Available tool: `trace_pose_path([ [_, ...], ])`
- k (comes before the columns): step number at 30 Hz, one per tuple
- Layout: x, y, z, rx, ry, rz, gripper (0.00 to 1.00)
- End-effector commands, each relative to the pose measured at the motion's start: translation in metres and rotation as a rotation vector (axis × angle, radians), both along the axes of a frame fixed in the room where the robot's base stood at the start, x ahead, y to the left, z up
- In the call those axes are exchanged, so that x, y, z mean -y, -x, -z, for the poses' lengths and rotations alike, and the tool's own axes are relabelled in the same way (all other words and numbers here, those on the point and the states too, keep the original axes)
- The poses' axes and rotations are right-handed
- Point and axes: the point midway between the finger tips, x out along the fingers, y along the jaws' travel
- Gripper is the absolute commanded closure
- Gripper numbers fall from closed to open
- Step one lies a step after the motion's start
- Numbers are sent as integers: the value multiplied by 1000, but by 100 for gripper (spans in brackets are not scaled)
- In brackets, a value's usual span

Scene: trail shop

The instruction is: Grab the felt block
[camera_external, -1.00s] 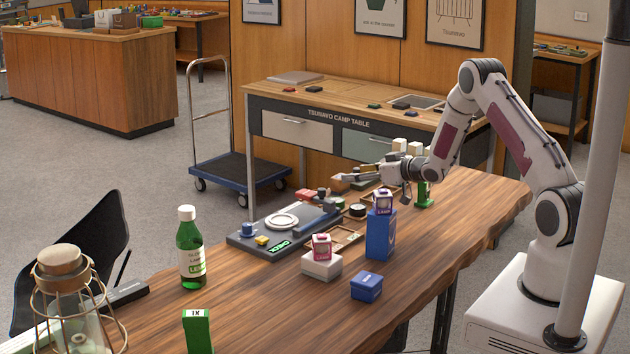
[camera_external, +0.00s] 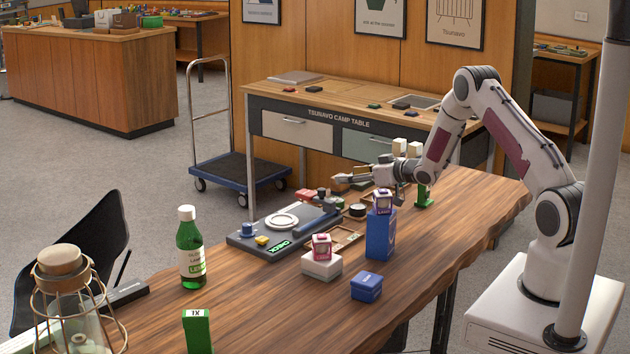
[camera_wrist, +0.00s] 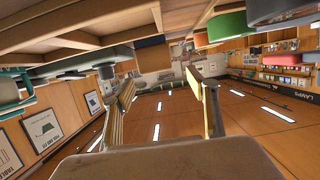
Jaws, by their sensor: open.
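I cannot tell for certain which object is the felt block. Small blocks on the wooden table include a blue block (camera_external: 366,287), a pink-and-white cube on a white box (camera_external: 321,246), and another cube on a tall blue box (camera_external: 381,201). A green block (camera_external: 197,331) stands at the near left. My gripper (camera_external: 343,178) is level above the table's far side, pointing left, behind the tall blue box. In the wrist view my gripper (camera_wrist: 163,85) has its two fingers spread with nothing between them.
A grey tray (camera_external: 250,245) with a white disc (camera_external: 283,221) lies below and left of my gripper. A green bottle (camera_external: 191,248) and a lantern (camera_external: 72,300) stand at the left. A camp table (camera_external: 345,125) stands behind.

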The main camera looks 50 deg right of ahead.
Motion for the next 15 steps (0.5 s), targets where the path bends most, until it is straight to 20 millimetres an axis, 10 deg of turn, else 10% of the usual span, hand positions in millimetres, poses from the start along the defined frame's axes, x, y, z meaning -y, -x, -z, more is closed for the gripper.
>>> trace_pose_path([
  [15,1,-6,3,0,1,-1,42],
])
